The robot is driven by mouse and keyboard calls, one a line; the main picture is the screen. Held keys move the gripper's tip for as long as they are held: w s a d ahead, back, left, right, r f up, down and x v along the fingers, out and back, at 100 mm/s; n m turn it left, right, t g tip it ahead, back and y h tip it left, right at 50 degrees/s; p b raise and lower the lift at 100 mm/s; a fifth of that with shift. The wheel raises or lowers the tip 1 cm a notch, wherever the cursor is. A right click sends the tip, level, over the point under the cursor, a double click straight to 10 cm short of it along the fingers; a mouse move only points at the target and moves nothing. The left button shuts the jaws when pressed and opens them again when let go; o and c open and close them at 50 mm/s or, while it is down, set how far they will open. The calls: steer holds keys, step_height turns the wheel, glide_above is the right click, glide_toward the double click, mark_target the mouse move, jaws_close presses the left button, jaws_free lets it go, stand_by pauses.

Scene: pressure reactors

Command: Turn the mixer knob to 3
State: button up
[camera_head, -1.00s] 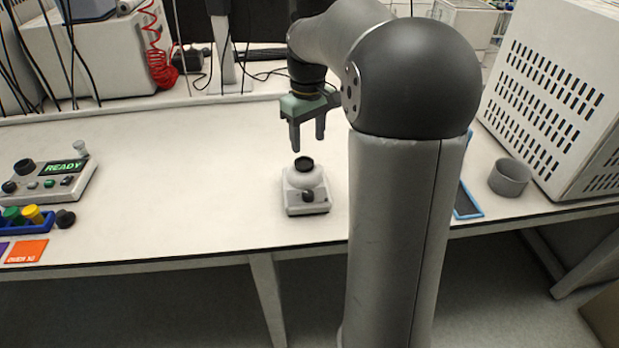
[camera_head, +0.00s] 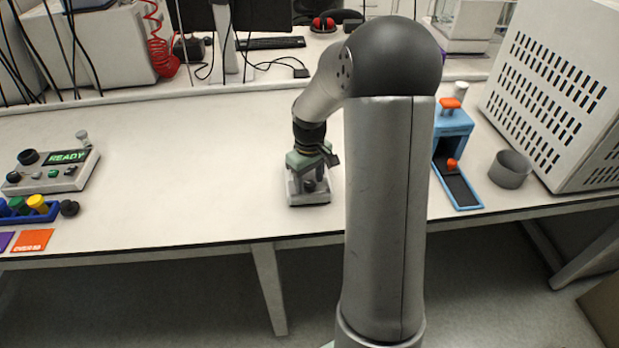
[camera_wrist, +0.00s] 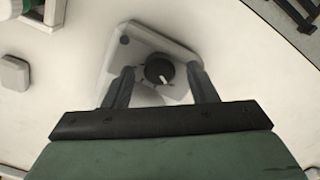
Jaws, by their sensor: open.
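The mixer (camera_head: 309,199) is a small white box-shaped device on the bench, now partly covered by my gripper in the head view. A small dark knob (camera_head: 309,186) shows on its front. In the wrist view the mixer (camera_wrist: 178,42) lies below my gripper. A round black knob (camera_wrist: 158,71) with a white pointer mark sits between the fingers. My gripper (camera_wrist: 160,69) is open, one finger on each side of this knob, with gaps visible. Contact and exact height cannot be told. In the head view my gripper (camera_head: 308,178) points down over the mixer. No readable numbers show around the knob.
A control box reading READY (camera_head: 62,171) and a blue rack (camera_head: 30,216) of coloured caps stand at the left. A blue device (camera_head: 455,128), a grey cup (camera_head: 510,169) and a large perforated white cabinet (camera_head: 566,100) stand at the right. The bench left of the mixer is clear.

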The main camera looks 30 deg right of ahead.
steer(key=shift+c, duration=0.2)
steer(key=c, duration=0.9)
